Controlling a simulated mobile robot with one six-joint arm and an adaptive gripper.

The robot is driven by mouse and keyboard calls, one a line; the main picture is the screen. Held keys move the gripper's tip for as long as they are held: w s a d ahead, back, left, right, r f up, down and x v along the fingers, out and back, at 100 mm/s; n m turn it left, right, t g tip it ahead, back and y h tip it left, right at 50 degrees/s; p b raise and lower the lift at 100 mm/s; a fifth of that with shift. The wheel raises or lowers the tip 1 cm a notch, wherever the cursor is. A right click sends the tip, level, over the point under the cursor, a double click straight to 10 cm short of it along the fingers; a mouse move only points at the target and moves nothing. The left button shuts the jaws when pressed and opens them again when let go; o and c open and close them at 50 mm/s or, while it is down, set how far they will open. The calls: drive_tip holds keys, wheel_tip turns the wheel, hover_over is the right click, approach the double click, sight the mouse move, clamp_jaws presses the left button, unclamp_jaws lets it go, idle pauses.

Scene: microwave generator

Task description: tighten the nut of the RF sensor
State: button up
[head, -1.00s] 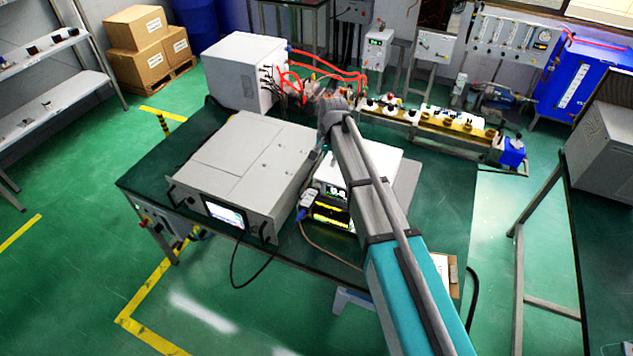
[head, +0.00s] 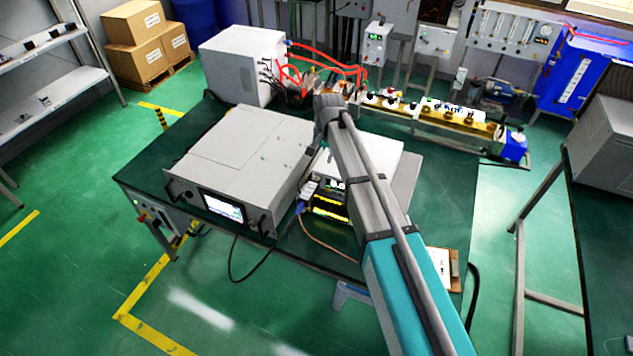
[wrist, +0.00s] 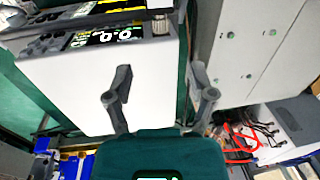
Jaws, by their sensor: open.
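A small white and blue device on a cable (head: 308,189), apparently the RF sensor, is between the large grey unit and the white box with a lit display. Its nut is too small to make out. In the wrist view a small pale metallic part (wrist: 160,24), possibly of the sensor, shows at the top beside the display. My gripper (wrist: 161,88) is open and empty, its two fingers apart over the white box (wrist: 85,85) and the gap beside it. In the head view my arm hides the gripper.
The large grey unit (head: 235,165) stands left of my arm on the dark green table (head: 440,215). A white cabinet with red hoses (head: 240,65) is behind it. A clipboard (head: 445,268) lies at the front right. The table's right part is mostly clear.

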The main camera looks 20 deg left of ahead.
sight(317, 178)
drive_tip(key=shift+a+f+b, duration=0.2)
drive_tip(key=shift+f+b, duration=1.6)
drive_tip(key=shift+f, duration=0.1)
drive_tip(key=shift+a+f+b, duration=0.25)
drive_tip(key=shift+f+b, duration=1.55)
drive_tip(key=shift+f, duration=0.15)
drive_tip(key=shift+a+f+b, duration=0.2)
drive_tip(key=shift+f+b, duration=1.6)
drive_tip(key=shift+f, duration=0.1)
clamp_jaws()
